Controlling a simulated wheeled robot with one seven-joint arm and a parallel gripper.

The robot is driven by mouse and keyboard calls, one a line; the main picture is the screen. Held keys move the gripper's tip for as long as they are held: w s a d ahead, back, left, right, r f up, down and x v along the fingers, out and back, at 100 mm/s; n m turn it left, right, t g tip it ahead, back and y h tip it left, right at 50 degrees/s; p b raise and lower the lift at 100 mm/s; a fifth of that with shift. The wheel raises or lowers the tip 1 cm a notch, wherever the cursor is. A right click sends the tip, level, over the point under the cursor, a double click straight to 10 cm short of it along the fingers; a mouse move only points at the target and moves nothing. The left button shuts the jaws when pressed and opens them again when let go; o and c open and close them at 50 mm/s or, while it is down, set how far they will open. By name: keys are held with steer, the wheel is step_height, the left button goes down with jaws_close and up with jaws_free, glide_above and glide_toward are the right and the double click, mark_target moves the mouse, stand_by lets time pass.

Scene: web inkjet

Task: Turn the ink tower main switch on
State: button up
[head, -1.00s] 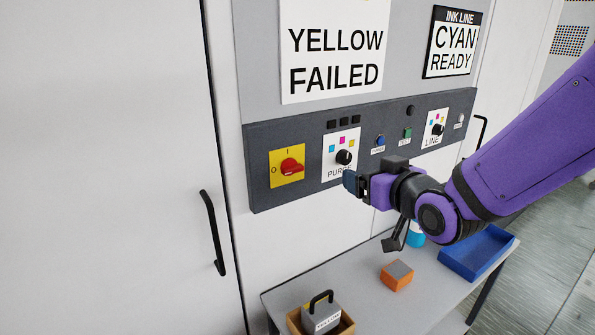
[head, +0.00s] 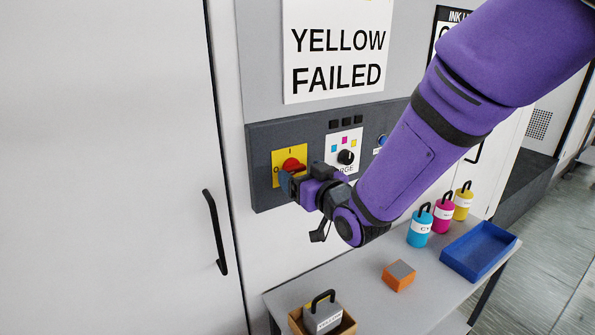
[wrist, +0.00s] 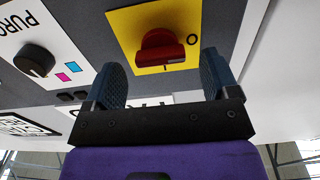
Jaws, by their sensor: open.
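The main switch is a red rotary knob (head: 292,164) on a yellow plate (head: 279,157) at the left end of the dark panel. The plate is marked O on the left and I at the top. My gripper (head: 285,183) is right in front of the plate's lower part and hides some of it. In the wrist view the red knob (wrist: 160,48) sits between the directions of my two spread fingers (wrist: 162,66), with its bar across toward the O side. The fingers are open and empty; whether they touch the knob I cannot tell.
The purge selector (head: 346,157) is just right of the switch. Below, a table (head: 350,282) holds an orange-grey block (head: 399,275), a blue tray (head: 480,251), several ink bottles (head: 419,230) and a wooden box (head: 346,323). A door handle (head: 215,232) is at left.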

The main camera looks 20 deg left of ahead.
steer(key=shift+x, duration=1.1)
steer(key=c, duration=0.9)
